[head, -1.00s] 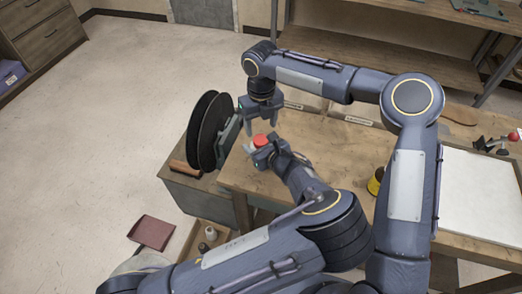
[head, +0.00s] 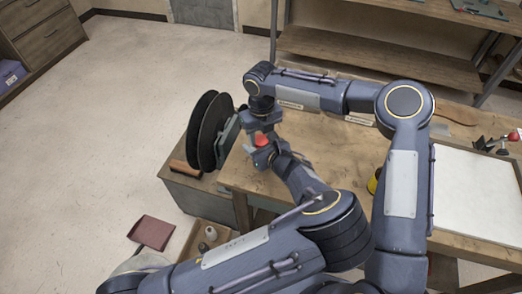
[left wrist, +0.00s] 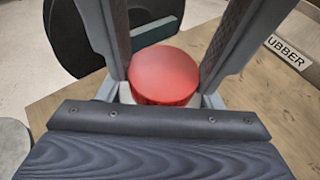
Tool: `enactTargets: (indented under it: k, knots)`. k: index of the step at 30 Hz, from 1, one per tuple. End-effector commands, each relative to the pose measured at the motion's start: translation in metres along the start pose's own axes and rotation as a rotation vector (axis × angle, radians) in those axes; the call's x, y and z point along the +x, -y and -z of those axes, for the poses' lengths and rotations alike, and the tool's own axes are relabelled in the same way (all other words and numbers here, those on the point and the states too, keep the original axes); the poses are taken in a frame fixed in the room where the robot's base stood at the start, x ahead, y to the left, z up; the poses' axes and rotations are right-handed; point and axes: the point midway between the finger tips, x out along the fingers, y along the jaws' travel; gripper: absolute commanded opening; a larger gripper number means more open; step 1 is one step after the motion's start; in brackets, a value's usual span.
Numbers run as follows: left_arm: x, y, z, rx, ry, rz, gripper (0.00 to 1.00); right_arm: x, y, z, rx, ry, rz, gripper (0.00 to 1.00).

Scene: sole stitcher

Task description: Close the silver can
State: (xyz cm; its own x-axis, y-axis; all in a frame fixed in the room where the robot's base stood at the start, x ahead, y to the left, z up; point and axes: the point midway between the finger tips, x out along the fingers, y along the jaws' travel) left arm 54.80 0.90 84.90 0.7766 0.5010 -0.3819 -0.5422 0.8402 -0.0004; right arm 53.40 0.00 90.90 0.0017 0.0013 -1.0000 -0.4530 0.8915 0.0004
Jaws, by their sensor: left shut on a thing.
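The red round lid (left wrist: 165,75) sits between fingers in the left wrist view; its red top also shows in the head view (head: 262,140). A small pale part (left wrist: 125,94) shows just under it. The silver can's body is mostly hidden by my grippers. My left gripper (head: 261,156) is shut on the can just below the lid, above the table's left end. My right gripper (head: 261,138) points down from above, with one finger on each side of the lid. Its fingers are very close to the lid's sides; I cannot tell whether they press on it.
The wooden table (head: 330,160) has bare room right of the grippers. Black discs (head: 210,130) stand close on the left. A white board (head: 475,195) lies at the right. A label reading "UBBER" (left wrist: 288,52) shows behind.

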Motion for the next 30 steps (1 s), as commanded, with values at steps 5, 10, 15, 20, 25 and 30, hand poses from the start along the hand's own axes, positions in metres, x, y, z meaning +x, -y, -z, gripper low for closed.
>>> enactTargets:
  k: [5,10,15,20,25,30]
  knots:
    - [0.0005,-0.0008,0.0031,0.002,-0.005,-0.001,0.0,0.0001,0.0,-0.0001,0.016,0.0,0.001,0.14]
    - [0.0005,-0.0008,0.0032,0.002,-0.005,-0.001,0.0,-0.0004,0.0001,-0.0001,0.227,0.002,0.003,0.14]
    - [0.0006,-0.0008,0.0032,0.002,-0.005,-0.001,0.0,0.0004,-0.0001,0.0001,0.298,0.0,0.0,0.14]
    - [0.0005,-0.0008,0.0031,0.002,-0.005,-0.001,0.0,0.0004,0.0,0.0001,0.296,0.0,0.0,0.14]
    - [0.0005,-0.0008,0.0031,0.002,-0.005,-0.001,0.0,0.0003,0.0001,0.0001,0.295,0.0,0.0,0.62]
    - [0.0006,-0.0008,0.0031,0.002,-0.005,-0.001,0.0,0.0005,0.0005,0.0002,0.295,0.0,0.001,0.63]
